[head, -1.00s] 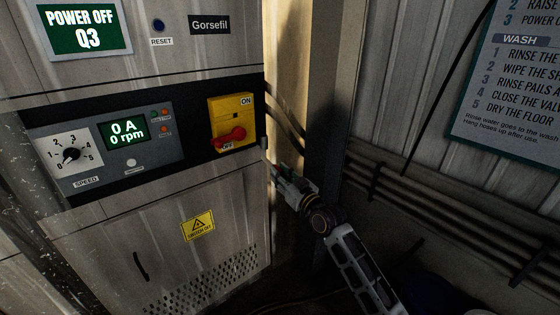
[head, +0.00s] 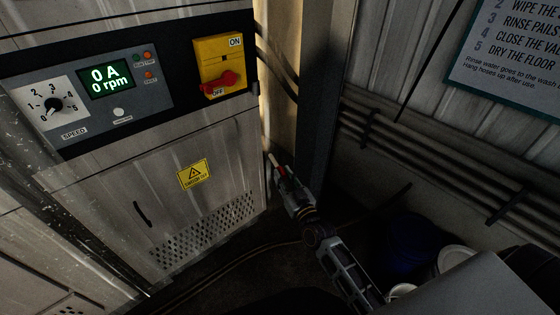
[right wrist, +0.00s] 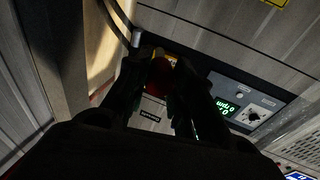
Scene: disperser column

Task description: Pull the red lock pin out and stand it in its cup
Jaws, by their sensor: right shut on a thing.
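My right gripper (head: 281,168) is beside the right edge of the grey cabinet, below the yellow switch. It is shut on the red lock pin (head: 281,172), of which a small red part shows between the fingers. In the right wrist view, a dark red patch (right wrist: 160,77) shows between the dark fingers, but its outline is too dim to read. The yellow switch (head: 222,55) has a red handle (head: 221,85) at OFF. I cannot make out the pin's cup in either view. My left gripper is not in view.
The cabinet front (head: 130,180) carries a speed dial (head: 52,105) and a display (head: 106,81) reading 0 A, 0 rpm. Pipes (head: 400,155) run along the right wall. A blue drum (head: 410,240) and a white pail (head: 456,257) stand low at the right.

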